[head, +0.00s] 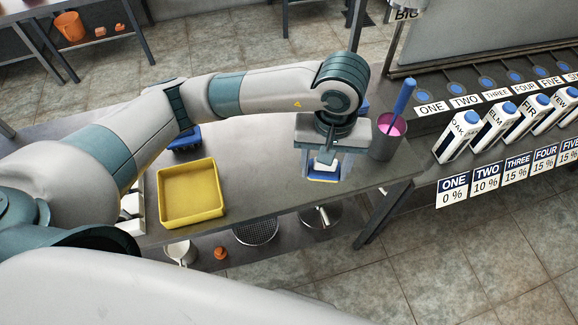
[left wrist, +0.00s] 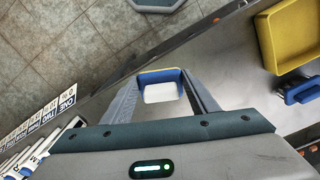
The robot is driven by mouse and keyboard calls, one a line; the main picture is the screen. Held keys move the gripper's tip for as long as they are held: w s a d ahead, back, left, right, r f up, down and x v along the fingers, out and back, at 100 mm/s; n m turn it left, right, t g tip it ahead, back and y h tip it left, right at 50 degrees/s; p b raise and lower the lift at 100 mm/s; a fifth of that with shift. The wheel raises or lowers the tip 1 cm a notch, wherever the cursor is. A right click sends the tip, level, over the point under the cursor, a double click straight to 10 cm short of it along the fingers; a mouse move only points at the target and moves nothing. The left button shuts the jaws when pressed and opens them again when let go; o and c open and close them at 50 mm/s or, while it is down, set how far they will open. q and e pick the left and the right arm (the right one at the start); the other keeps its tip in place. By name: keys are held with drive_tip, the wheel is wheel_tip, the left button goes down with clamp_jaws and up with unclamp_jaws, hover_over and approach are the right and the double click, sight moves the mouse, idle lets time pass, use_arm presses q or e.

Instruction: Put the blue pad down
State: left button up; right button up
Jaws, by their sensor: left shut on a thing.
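My left gripper (head: 323,168) points down over the right part of the steel table, just left of the grey cup. It is shut on the blue pad (head: 324,178), which shows a blue body with white and yellow parts. In the left wrist view the pad (left wrist: 163,92) sits between the two fingers, with a blue and yellow edge and a pale face. I cannot tell whether its underside touches the table. My right gripper is not in view.
A yellow tray (head: 190,192) and a blue handled item (head: 185,138) are on the table to the left. The grey cup (head: 387,138) holds pink liquid and a blue-handled tool. Labelled cartons (head: 459,135) stand further right. Bare tabletop (head: 255,170) lies between tray and gripper.

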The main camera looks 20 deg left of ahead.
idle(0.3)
use_arm(q)
drive_tip(key=shift+w+a+f, duration=0.1)
drive_tip(key=shift+a, duration=0.15)
drive_tip(key=p, duration=0.4)
hover_over(289, 167)
drive_tip(key=f, duration=0.6)
drive_tip(key=shift+s+d, duration=0.25)
drive_tip(key=shift+d, duration=0.05)
drive_tip(key=shift+w+a+f, duration=0.2)
drive_tip(key=shift+a+f, duration=0.1)
drive_tip(key=shift+f, duration=0.05)
drive_tip(key=shift+f+p, duration=0.1)
drive_tip(key=shift+p, duration=0.2)
wheel_tip(289, 167, down, 3)
drive_tip(key=shift+f+p, duration=0.1)
drive_tip(key=shift+p, duration=0.9)
drive_tip(key=shift+f, duration=0.35)
